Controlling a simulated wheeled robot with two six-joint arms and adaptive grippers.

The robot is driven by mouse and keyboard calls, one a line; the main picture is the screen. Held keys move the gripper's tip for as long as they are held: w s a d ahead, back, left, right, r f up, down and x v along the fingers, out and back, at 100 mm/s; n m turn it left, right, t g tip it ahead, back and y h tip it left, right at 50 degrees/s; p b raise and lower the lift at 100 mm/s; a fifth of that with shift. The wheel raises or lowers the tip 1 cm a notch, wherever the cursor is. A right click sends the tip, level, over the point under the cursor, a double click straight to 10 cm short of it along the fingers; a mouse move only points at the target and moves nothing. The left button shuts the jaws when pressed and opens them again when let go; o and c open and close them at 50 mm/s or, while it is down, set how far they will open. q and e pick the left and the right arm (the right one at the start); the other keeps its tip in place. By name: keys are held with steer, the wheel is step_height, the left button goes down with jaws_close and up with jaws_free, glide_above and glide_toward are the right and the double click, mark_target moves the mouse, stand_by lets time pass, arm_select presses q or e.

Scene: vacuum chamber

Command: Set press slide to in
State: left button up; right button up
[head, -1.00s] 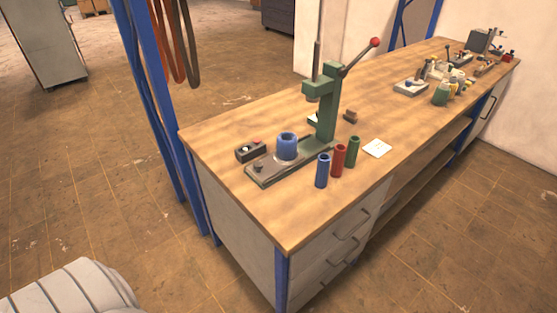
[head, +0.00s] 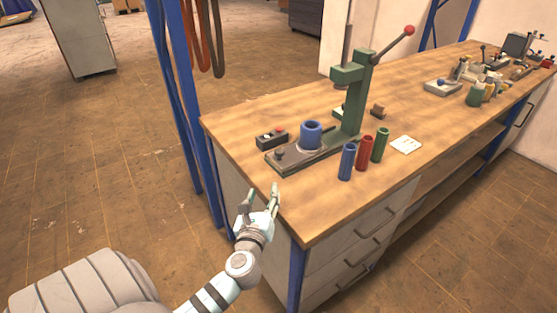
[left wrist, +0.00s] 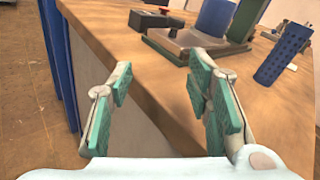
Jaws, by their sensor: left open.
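A green arbor press (head: 351,95) with a red-knobbed lever stands near the left end of the wooden bench. Its slide (head: 293,155) is a flat grey plate on the base, with a small dark knob at the front end and a blue ring-shaped part (head: 311,134) on it. In the left wrist view the slide (left wrist: 176,42) and part of the blue part (left wrist: 214,18) show at the top. My left gripper (head: 260,194) is open and empty, in front of the bench's near edge, apart from the slide. It also shows in the left wrist view (left wrist: 157,95). My right gripper is not in view.
A small control box (head: 272,138) with a red button sits left of the press. Blue (head: 347,161), red (head: 364,153) and green (head: 380,145) tubes stand to its right, near a white card (head: 406,144). A blue post (head: 175,100) rises behind the bench's left end.

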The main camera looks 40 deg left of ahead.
mark_target(278, 156)
arm_select(q)
steer(key=w+a+m, duration=0.1)
steer(key=w+a, duration=0.1)
steer(key=w, duration=0.2)
steer(key=w+a+m+b, duration=0.1)
steer(key=w, duration=0.4)
steer(key=w+a+r+m+t+b, duration=0.1)
steer(key=w+a, duration=0.1)
steer(key=w, duration=0.2)
steer(key=shift+w+a+r+m, duration=0.1)
steer(key=shift+w+a+m, duration=0.05)
steer(key=shift+a+m, duration=0.2)
steer(key=shift+w+a+r+b, duration=0.15)
steer(key=shift+w+a+b, duration=0.2)
steer(key=shift+w, duration=0.25)
jaws_close()
